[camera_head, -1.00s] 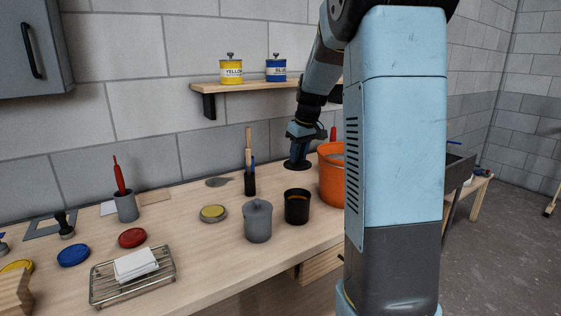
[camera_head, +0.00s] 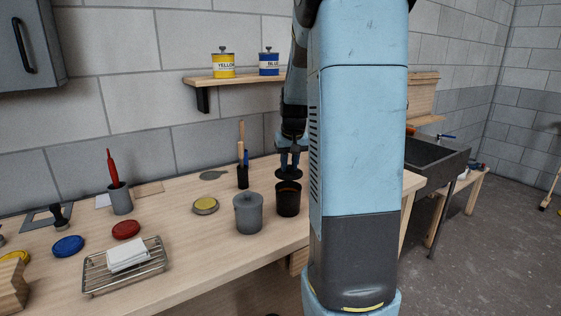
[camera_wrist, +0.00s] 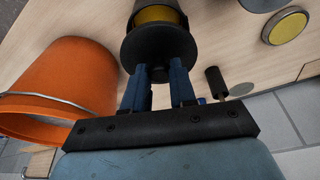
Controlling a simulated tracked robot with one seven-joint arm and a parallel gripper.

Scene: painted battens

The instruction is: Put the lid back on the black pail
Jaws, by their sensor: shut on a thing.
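The black pail (camera_head: 288,202) stands upright on the workbench, to the right of a grey lidded pail. My gripper (camera_head: 289,160) points down above it, shut on the black lid (camera_head: 289,174). The lid is a dark round disc held just above the pail's mouth, with the pail's inside showing below it. In the wrist view, the lid (camera_wrist: 160,58) sits between and beyond my blue fingertips (camera_wrist: 160,76). It overlaps the pail (camera_wrist: 155,14), whose yellowish inside shows partly past the lid's edge.
The grey pail (camera_head: 248,216) stands close on the left. A dark brush holder (camera_head: 243,178) is behind. A large orange bucket (camera_wrist: 70,85) is nearby in the wrist view, hidden in the head view. A yellow-topped disc (camera_head: 205,205) and a wire rack (camera_head: 125,268) lie further left.

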